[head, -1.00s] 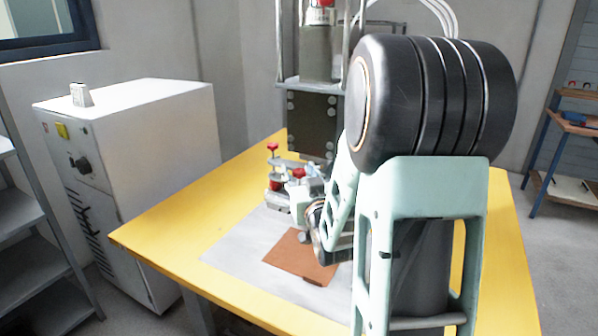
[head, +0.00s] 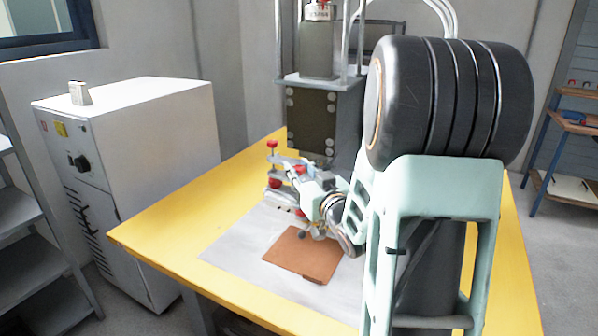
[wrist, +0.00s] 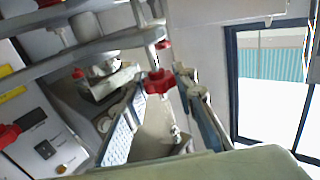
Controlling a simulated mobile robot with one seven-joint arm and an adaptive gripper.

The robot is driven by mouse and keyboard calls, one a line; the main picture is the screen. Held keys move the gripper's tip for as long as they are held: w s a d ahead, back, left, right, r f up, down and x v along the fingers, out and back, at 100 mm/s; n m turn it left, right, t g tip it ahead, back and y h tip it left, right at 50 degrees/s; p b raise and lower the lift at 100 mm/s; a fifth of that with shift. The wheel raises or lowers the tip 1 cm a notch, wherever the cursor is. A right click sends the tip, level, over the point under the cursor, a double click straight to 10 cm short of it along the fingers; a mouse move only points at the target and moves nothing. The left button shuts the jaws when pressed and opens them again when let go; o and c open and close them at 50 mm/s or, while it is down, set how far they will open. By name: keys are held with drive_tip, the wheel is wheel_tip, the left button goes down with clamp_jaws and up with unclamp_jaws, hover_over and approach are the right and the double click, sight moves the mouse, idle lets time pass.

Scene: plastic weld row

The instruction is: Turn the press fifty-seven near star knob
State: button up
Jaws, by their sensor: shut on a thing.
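The press (head: 312,120) stands at the back of the yellow table, with a clamp fixture at its foot that carries several red star knobs. One red star knob (wrist: 158,82) sits between my fingertips in the wrist view. My gripper (wrist: 160,86) is shut on this knob, with one finger on each side. In the head view my gripper (head: 296,172) reaches the fixture from the right, and its fingers partly cover the held knob (head: 300,170). Another red knob (head: 272,145) stands higher on the fixture, and one (head: 275,183) sits lower left. How far the knob is turned cannot be told.
A brown sheet (head: 302,254) lies on a grey mat (head: 232,250) below my wrist. A white cabinet (head: 135,150) stands left of the yellow table (head: 165,232). Fixture plates (wrist: 80,50) are close to my fingers. The table's left front is clear.

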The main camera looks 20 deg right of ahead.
sight(299, 168)
drive_tip(key=n+y, duration=0.2)
drive_tip(key=y, duration=0.1)
drive_tip(key=n+g+y+p, duration=0.1)
drive_tip(key=n+y, duration=0.1)
drive_tip(key=y, duration=0.2)
drive_tip(key=shift+d+r+n, duration=0.15)
drive_tip(key=shift+n, duration=0.25)
drive_tip(key=shift+n+g+y+p, duration=1.2)
drive_tip(key=shift+n+g+y, duration=0.45)
drive_tip(key=shift+y, duration=0.85)
drive_tip(key=o, duration=1.2)
drive_tip(key=shift+c, duration=0.2)
wheel_tip(299, 168, up, 10)
drive_tip(key=shift+f, duration=0.1)
